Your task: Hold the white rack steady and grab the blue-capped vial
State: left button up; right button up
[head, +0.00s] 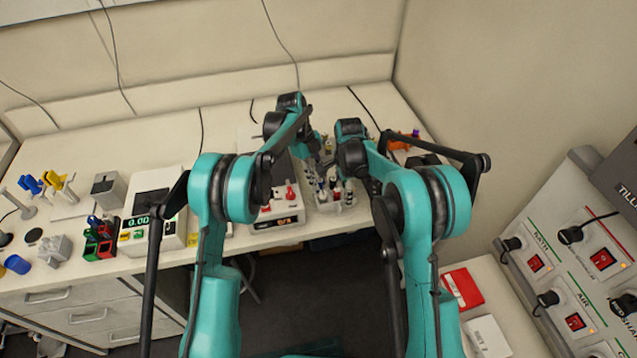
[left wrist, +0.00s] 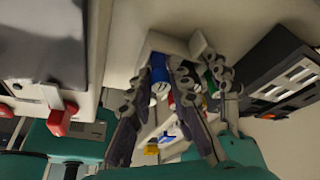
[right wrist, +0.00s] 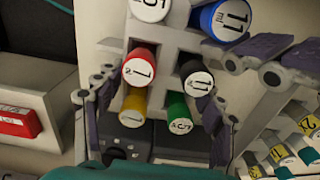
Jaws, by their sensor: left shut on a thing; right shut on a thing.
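The white rack (right wrist: 178,38) stands on the bench and holds several capped vials; in the head view it shows between my arms (head: 338,206). The blue-capped vial (right wrist: 224,18) is at the rack's top right in the right wrist view, and it also shows in the left wrist view (left wrist: 160,76). My left gripper (left wrist: 158,98) has one finger on each side of this vial and is shut on it. My right gripper (right wrist: 152,98) has its fingers along opposite sides of the rack and is shut on it. I cannot tell whether the vial is raised.
Red (right wrist: 139,67), black (right wrist: 197,78), yellow (right wrist: 133,106) and green (right wrist: 179,112) capped vials stand close together. A device with red knobs (head: 277,212) is left of the rack. More vials (right wrist: 285,155) stand at lower right in the right wrist view.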

aim_at(318, 179)
pick_arm(q)
notch_tip(318, 179, up, 9)
jog(key=shift+r, duration=0.15)
pick_arm(e)
jog(key=o, duration=1.3)
